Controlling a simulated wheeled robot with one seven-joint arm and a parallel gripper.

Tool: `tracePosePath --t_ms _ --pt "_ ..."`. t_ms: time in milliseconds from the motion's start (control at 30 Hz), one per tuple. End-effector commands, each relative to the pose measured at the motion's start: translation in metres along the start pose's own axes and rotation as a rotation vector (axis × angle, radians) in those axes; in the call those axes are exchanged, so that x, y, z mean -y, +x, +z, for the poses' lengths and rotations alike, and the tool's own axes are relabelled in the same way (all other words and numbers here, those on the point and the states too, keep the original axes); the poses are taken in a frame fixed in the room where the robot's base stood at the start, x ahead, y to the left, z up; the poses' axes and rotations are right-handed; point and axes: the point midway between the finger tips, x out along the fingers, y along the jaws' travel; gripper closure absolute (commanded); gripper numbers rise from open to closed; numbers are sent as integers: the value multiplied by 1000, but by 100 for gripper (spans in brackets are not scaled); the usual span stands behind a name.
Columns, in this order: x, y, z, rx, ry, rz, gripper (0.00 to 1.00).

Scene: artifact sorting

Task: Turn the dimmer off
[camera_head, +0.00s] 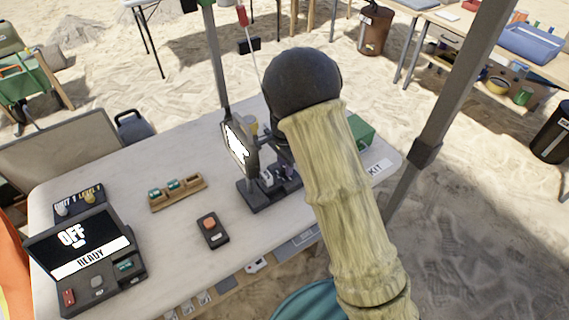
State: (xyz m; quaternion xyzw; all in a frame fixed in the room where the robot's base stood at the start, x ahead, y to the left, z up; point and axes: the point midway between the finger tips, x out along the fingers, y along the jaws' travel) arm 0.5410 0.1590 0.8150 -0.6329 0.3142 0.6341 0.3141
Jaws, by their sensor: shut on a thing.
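No control is clearly labelled as the dimmer. A small black panel (79,207) at the left of the table carries two knobs, one pale and one yellowish; its lettering seems to read "UNIT 1 LEVEL 1". In front of it a black console (86,250) has a screen reading "OFF" and "READY". A thick bamboo-textured link with a black ball end, which appears to be my arm, fills the centre right. My gripper cannot be made out; it may be hidden behind this link.
The pale table (185,248) has clear room around the button box. A wooden rack (177,192) with green-topped items stands behind it. A dark stand (268,188) with a bright screen (238,146) is beside the arm. Grey posts (430,140) rise at the table's sides.

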Motion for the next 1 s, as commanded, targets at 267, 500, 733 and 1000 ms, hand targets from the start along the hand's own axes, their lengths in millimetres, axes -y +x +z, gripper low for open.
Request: tracePosePath --t_ms 267,500,733,1000 --pt "-1 -2 -3 -1 -146 1 98" --pt "-1 -3 -3 0 -351 0 98" --pt "-1 -2 -3 -1 -570 1 98" --pt "0 -2 -3 -3 -827 -1 98"
